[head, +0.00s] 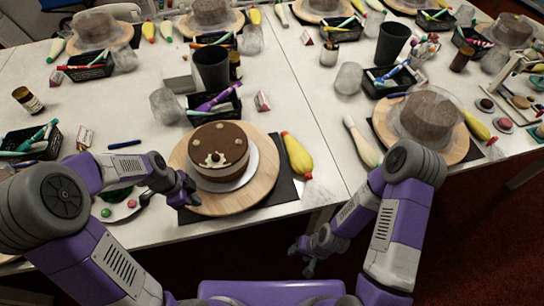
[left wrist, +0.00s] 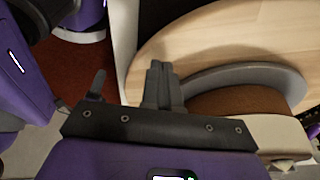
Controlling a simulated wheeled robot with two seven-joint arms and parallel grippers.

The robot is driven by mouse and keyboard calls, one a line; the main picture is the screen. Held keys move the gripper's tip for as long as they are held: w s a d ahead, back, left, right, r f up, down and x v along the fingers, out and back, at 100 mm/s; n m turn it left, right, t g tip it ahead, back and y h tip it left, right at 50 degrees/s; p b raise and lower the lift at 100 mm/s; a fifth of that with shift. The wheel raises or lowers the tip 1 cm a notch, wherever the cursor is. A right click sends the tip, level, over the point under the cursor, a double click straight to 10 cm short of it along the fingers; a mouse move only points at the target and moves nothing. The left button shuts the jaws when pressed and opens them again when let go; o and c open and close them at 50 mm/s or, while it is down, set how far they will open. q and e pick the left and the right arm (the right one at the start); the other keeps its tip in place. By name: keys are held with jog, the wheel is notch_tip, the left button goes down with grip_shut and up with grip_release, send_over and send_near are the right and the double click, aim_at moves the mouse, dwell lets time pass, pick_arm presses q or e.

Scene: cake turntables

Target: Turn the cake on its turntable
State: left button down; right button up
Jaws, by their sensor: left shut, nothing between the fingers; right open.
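A brown layered cake (head: 228,143) with round cream dots and a piped white decoration stands upright on a pale plate, on the round wooden turntable (head: 262,195). My left gripper (head: 190,192) is shut and empty at the turntable's left edge, beside the cake. I cannot tell if it touches the wood. The left wrist view shows its closed fingers (left wrist: 162,75) in front of the wooden turntable (left wrist: 215,38), with the cake's side (left wrist: 240,105) to the right, partly cut off. My right gripper (head: 302,258) is open and empty, low in front of the table edge, away from the cake.
A dark mat lies under the turntable. A yellow piping bag (head: 297,155) lies close on its right. A black tool tray (head: 214,104) and a dark cup (head: 211,70) stand behind. Another covered cake (head: 424,118) stands at right. A plate with coloured bits lies at left.

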aim_at(241, 205)
pick_arm(q)
jog(key=shift+f, duration=0.2)
dwell(0.5)
jog(key=shift+f+b, duration=0.35)
jog(key=shift+b, duration=0.2)
jog(key=shift+d+r, duration=0.1)
jog(key=shift+d, duration=0.25)
jog(key=d, duration=0.2)
jog(key=s+d, duration=0.1)
jog(key=d, duration=0.2)
jog(key=shift+s+d, duration=0.1)
jog(key=shift+d, duration=0.2)
jog(key=shift+w+d, duration=0.2)
jog(key=shift+d, duration=0.85)
jog(key=shift+w+d, duration=0.15)
jog(key=shift+d, duration=0.85)
jog(key=shift+w+d, duration=0.2)
jog(key=shift+d, duration=0.85)
